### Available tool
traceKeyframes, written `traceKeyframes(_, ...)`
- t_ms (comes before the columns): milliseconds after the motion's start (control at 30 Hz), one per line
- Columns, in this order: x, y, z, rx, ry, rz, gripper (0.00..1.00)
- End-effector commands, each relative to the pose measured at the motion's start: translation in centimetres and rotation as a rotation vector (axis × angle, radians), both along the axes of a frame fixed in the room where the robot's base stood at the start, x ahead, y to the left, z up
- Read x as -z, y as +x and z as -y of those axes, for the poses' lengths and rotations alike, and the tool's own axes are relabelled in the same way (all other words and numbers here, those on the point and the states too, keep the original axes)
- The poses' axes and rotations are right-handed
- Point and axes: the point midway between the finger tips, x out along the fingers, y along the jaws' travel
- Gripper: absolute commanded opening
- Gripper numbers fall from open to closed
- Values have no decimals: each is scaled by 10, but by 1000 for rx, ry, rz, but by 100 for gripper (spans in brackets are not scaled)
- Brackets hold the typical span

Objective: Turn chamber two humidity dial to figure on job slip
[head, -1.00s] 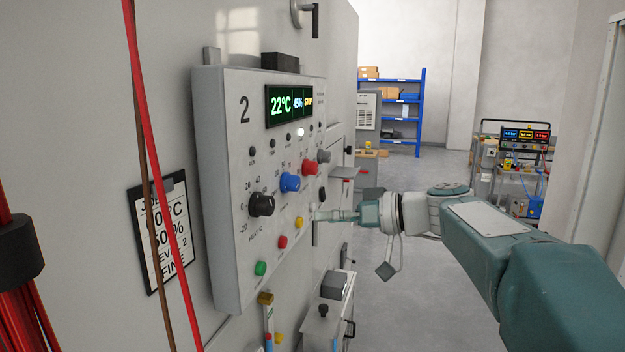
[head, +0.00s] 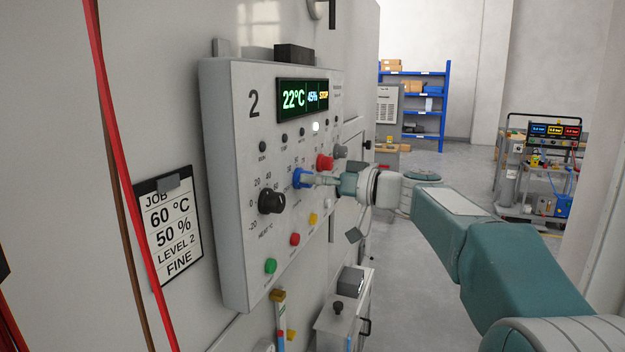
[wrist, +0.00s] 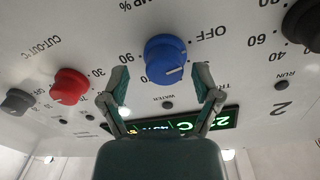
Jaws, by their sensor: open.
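The control panel marked 2 (head: 222,150) is on the chamber wall. Its display (head: 303,99) reads 22°C, 45% and STOP. The blue dial (head: 299,178) sits between the black heat dial (head: 270,201) and the red dial (head: 325,162). In the wrist view the blue dial (wrist: 166,58) has a white pointer line, with OFF beside it and a partly cut-off label ending in "P %". My gripper (head: 312,178) is at the blue dial; in the wrist view its open fingers (wrist: 160,82) stand either side of it, apart from it. The job slip (head: 170,228) reads 60 °C, 50 %, LEVEL 2, FINE.
A grey dial (head: 341,151) sits beyond the red one. Green (head: 270,265), red (head: 295,239) and yellow (head: 312,218) buttons line the panel below. Red and brown cables (head: 122,190) hang at the left. Open floor lies behind my arm.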

Motion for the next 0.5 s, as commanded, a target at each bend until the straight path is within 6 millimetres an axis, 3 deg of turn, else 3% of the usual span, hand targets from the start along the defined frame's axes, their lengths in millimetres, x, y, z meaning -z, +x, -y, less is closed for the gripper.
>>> traceKeyframes(300, 0, 1, -6, -1, -2, -1, 81)
traceKeyframes(467, 0, 1, -5, -1, -2, -1, 11)
traceKeyframes(500, 0, 1, -5, 0, -1, 0, 11)
